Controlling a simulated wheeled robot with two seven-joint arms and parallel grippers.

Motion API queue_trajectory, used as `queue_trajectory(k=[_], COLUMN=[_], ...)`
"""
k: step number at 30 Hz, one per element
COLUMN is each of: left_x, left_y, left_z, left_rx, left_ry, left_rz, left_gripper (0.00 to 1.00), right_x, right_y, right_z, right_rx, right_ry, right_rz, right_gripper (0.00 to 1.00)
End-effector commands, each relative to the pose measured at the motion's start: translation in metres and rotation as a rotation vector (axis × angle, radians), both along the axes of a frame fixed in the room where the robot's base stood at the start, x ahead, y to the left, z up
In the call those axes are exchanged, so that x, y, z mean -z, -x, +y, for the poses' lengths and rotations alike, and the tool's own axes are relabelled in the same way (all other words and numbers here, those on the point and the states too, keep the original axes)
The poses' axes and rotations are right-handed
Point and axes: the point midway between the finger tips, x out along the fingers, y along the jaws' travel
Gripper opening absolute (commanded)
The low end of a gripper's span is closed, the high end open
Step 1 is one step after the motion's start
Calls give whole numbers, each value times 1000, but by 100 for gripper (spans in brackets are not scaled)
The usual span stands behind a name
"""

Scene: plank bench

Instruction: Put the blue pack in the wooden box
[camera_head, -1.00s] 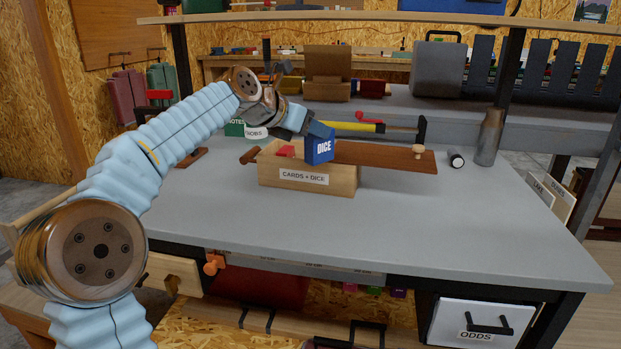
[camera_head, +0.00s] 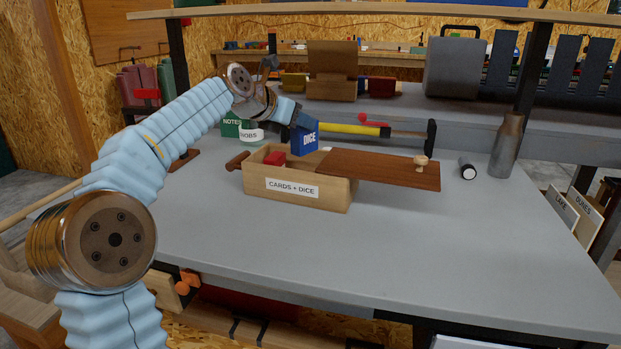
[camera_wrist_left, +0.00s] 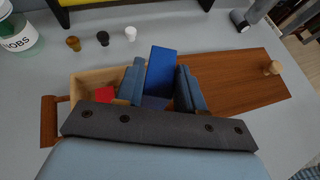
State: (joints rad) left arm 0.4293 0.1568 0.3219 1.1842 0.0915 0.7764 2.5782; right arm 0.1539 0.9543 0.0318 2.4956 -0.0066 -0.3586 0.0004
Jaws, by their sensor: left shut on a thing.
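The blue pack (camera_head: 304,140), marked DICE, is in my left gripper (camera_head: 294,122), which is shut on it. In the left wrist view the blue pack (camera_wrist_left: 160,75) stands between the two fingers (camera_wrist_left: 158,90). It is over the open part of the wooden box (camera_head: 293,189), labelled CARDS + DICE; I cannot tell whether its lower end is inside. A red pack (camera_head: 274,158) lies in the box's left part. The brown sliding lid (camera_head: 380,169), with a round knob (camera_head: 421,162), is drawn out to the right. My right gripper is not in view.
A green NOTES box (camera_head: 232,124) and a KNOBS jar (camera_head: 250,133) stand at the back left. The bench front is clear.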

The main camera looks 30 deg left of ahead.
Motion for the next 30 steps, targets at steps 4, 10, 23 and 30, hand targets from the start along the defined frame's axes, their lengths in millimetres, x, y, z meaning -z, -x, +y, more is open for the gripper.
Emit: queue_trajectory(k=[4, 10, 23, 30], left_x=[33, 59, 96, 99], left_y=[1, 1, 1, 1], left_z=[3, 2, 1, 2], left_rx=[-6, -5, -3, -3], left_ry=[-1, 0, -1, -1], left_rz=[5, 2, 1, 2], left_gripper=[6, 6, 6, 41], right_x=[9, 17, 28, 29], right_y=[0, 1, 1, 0], right_z=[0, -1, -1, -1], right_rx=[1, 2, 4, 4], right_ry=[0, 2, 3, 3], right_rz=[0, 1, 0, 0], right_gripper=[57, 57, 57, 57])
